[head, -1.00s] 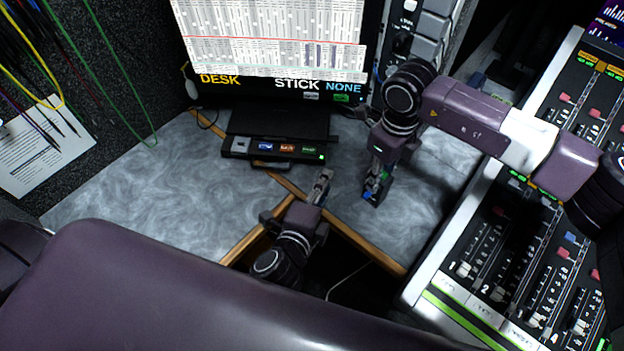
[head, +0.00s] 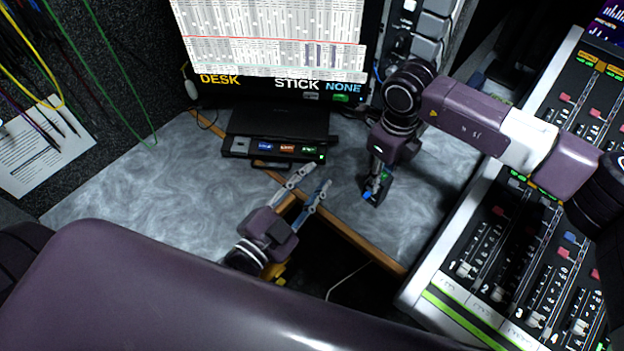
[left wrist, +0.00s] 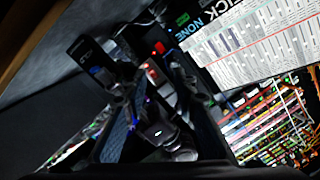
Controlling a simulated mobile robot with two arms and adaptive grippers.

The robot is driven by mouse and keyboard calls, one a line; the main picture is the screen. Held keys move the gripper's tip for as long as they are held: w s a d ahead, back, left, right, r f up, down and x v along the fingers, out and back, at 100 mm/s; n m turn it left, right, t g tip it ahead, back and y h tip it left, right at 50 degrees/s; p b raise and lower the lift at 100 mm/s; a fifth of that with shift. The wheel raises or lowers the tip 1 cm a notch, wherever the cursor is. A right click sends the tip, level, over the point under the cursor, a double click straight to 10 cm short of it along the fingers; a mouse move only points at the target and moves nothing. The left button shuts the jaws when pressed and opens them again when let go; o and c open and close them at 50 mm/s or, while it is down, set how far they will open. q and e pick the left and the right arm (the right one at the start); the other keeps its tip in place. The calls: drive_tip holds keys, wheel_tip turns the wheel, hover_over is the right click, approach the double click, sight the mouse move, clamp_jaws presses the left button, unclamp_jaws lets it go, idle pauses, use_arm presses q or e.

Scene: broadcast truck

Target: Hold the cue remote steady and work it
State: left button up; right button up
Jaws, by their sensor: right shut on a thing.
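The cue remote (head: 371,198) is a small dark handset with a blue and a green patch. It stands roughly upright at the worktop right of centre. My right gripper (head: 378,180) is shut on its upper part from above and hides some of it. I cannot tell whether the remote's lower end touches the worktop. My left gripper (head: 316,176) is open and empty, its fingers spread, to the left of the remote and apart from it. In the left wrist view a dark handset (left wrist: 88,52), which looks like the remote, shows at upper left.
A black dock-like unit (head: 272,150) with small lit displays stands below the monitor (head: 270,40). The fader console (head: 500,270) bounds the right side. A wooden-edged gap (head: 340,262) opens in the worktop below my left gripper. The worktop (head: 130,185) at left is clear.

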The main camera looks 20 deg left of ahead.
use_arm(q)
drive_tip(key=shift+f+n, duration=0.15)
drive_tip(key=shift+n, duration=0.35)
drive_tip(key=c, duration=0.5)
drive_tip(key=n, duration=0.4)
drive_tip(key=shift+s+a+f, duration=0.15)
drive_tip(key=shift+s+f, duration=0.05)
drive_tip(key=shift+f, duration=0.2)
clamp_jaws()
drive_tip(key=m+g+h, duration=0.2)
drive_tip(key=m+g, duration=0.2)
drive_tip(key=m, duration=3.2)
approach(368, 194)
wheel_tip(368, 194, down, 2)
drive_tip(key=s+a, duration=0.1)
drive_tip(key=s, duration=0.1)
drive_tip(key=x, duration=0.9)
